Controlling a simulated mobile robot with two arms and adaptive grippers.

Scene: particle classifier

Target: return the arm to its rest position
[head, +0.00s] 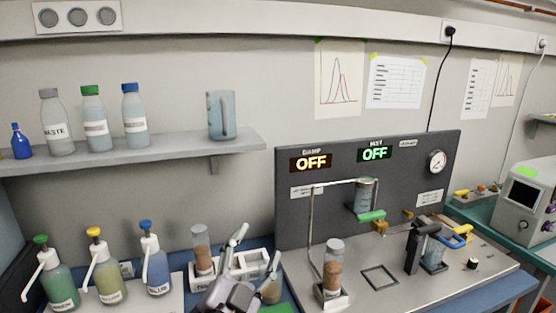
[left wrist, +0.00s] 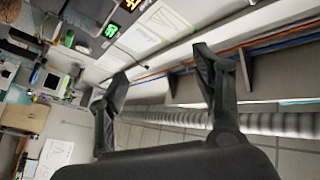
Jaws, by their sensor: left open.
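My left gripper (head: 259,243) rises from the bottom middle of the head view, fingers pointing up, in front of the white rack (head: 258,258). Its two fingers are apart with nothing between them. In the left wrist view the same open gripper (left wrist: 160,63) shows empty fingers, with the tilted wall and ceiling pipes beyond. It hides part of the rack. My right gripper is not in view.
Pump bottles (head: 106,275) stand at the left, and a tube with brown grains (head: 202,250) is close left of the gripper. Another grain-filled tube (head: 333,270) stands on the dark-panelled apparatus (head: 290,215) at right. A shelf (head: 240,142) holds bottles and a jug.

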